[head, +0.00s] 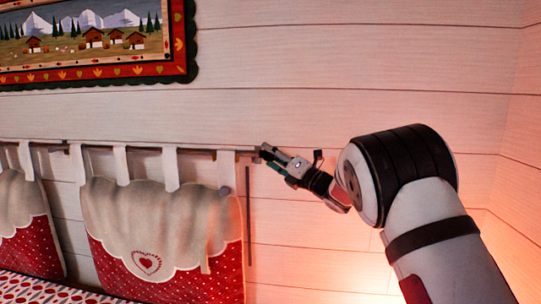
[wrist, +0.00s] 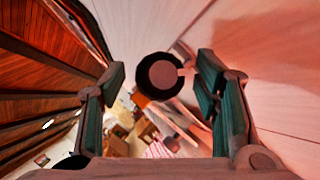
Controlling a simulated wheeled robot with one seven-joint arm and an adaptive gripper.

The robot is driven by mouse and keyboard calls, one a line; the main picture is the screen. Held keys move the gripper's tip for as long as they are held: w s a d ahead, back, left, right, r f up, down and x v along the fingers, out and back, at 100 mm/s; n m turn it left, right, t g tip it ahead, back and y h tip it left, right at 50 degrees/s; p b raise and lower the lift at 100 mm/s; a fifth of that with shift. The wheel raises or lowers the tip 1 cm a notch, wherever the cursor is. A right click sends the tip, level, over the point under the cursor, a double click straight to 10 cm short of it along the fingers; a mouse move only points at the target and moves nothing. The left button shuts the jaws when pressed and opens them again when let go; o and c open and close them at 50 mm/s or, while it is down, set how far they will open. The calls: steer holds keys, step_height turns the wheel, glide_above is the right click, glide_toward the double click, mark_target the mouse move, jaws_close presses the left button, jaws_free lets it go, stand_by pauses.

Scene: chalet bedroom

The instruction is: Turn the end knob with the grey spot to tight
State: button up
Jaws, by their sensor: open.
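In the wrist view the end knob (wrist: 145,85) is a round black disc with a lighter greyish-pink spot (wrist: 163,75) at its middle and a small notch at the spot's right side. My gripper (wrist: 159,68) is open, one finger on each side of the knob, with visible gaps in the picture. I cannot tell how deep the knob sits between the fingers. In the head view my gripper (head: 266,155) is at the right end of the wall rail (head: 205,152).
Fabric wall pockets (head: 150,225) hang by loops from the rail, left of my gripper. A framed mountain picture (head: 95,40) hangs above on the plank wall (head: 350,60). A thin dark vertical strip (head: 249,215) is below the rail's end. The wall right of it is bare.

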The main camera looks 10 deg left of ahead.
steer(key=shift+w+a+r, duration=0.15)
steer(key=shift+w+a, duration=0.1)
steer(key=shift+a, duration=0.15)
steer(key=c, duration=1.2)
steer(key=shift+o, duration=0.2)
